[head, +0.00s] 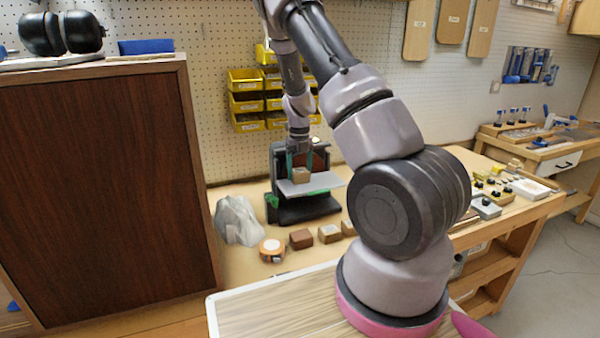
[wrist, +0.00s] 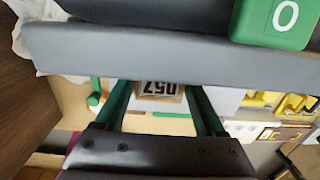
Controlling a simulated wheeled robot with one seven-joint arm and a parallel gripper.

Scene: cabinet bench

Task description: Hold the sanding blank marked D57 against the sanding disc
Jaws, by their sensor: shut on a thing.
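The blank marked D57 (wrist: 160,89) is a light wooden block with a dark-on-white label, upside down in the wrist view. My gripper (wrist: 160,98) has a green finger on each side of it and is shut on it. In the head view the blank (head: 301,175) is at the tips of my gripper (head: 300,167), over the pale table of the black sanding machine (head: 306,212). The sanding disc (head: 319,160) shows only partly as a brown face behind my gripper. I cannot tell whether the blank touches the disc or the table.
Several other wooden blocks (head: 302,239) stand on the bench in front of the machine. An orange and white tape measure (head: 272,250) and a grey crumpled bag (head: 238,221) lie to the left. A tall brown cabinet (head: 100,190) blocks the far left.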

